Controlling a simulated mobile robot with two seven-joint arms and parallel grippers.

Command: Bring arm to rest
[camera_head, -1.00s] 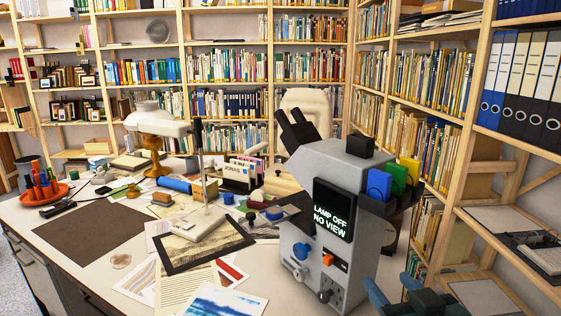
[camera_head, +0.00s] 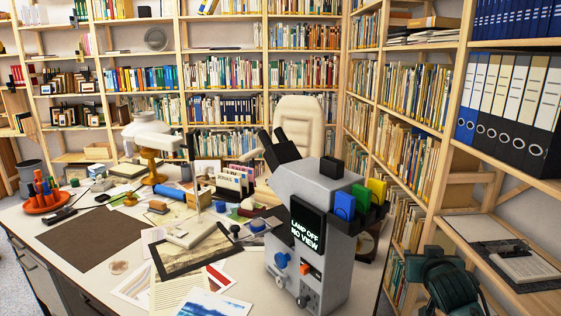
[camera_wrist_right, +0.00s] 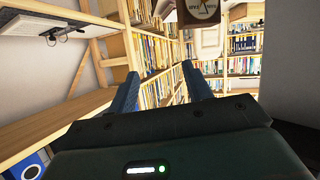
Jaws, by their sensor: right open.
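My right arm and gripper (camera_head: 447,282) show as dark green parts at the lower right of the head view, right of the grey microscope-like device and in front of the shelves. The fingertips are hard to make out there. In the right wrist view the right gripper (camera_wrist_right: 160,72) has two blue fingers standing apart with nothing between them. Bookshelves show beyond the gap. My left gripper is in neither view.
The grey device (camera_head: 318,240), its screen reading "LAMP OFF NO VIEW", stands at the desk's right side. Prints, a dark mat (camera_head: 92,238) and a red tray (camera_head: 45,205) lie on the desk (camera_head: 60,285). A wooden shelf (camera_head: 515,262) stands close at right.

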